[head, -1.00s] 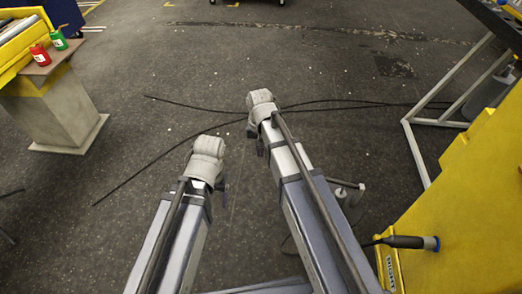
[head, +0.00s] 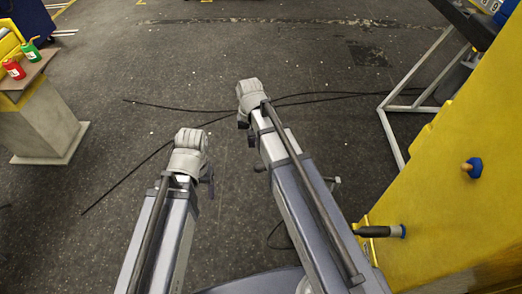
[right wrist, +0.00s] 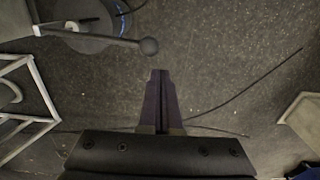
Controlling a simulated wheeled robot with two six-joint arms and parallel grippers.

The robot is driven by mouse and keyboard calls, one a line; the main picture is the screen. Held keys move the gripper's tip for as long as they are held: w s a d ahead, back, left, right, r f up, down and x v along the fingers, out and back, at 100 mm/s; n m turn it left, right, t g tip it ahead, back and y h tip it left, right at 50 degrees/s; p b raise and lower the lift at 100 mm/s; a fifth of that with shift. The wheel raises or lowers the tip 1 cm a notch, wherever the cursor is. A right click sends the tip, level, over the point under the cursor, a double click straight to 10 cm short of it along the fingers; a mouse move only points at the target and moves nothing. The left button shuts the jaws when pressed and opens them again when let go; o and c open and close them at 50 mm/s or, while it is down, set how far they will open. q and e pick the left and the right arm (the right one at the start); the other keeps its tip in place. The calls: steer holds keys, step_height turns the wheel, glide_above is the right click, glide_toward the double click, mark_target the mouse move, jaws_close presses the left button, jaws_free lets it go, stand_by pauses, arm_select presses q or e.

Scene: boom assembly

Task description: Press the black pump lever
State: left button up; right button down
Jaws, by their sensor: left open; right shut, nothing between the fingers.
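A dark lever with a ball at its end (right wrist: 148,46) shows in the right wrist view, its rod running left over a round base (right wrist: 88,22). It looks like the pump lever. My right gripper (right wrist: 159,75) is shut and empty, pointing toward the ball and apart from it in the picture. In the head view my right arm reaches ahead, and its fingers are mostly hidden behind the wrist. My left gripper (head: 208,183) is open, mostly hidden by its own wrist, over the floor to the left. In the head view, my right arm hides most of the lever area.
A yellow machine body (head: 440,215) stands at right, with a black handle (head: 380,231) and a blue-tipped knob (head: 472,168) on it. A grey metal frame (head: 390,135) stands behind it. Black cables (head: 130,161) lie on the floor. A pedestal (head: 48,125) with red and green cans stands left.

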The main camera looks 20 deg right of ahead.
mark_target(259, 164)
arm_select(q)
steer(key=r+p, duration=0.1)
steer(key=d+r+p, duration=0.1)
steer(key=r, duration=0.1)
steer(key=shift+r, duration=0.25)
arm_select(e)
steer(key=r, duration=0.1)
steer(key=d+r, duration=0.2)
steer(key=shift+s+r, duration=0.3)
arm_select(q)
steer(key=shift+f, duration=0.1)
arm_select(e)
steer(key=shift+f, duration=0.1)
step_height(259, 164, down, 14)
steer(key=b, duration=1.4)
arm_select(q)
step_height(259, 164, down, 14)
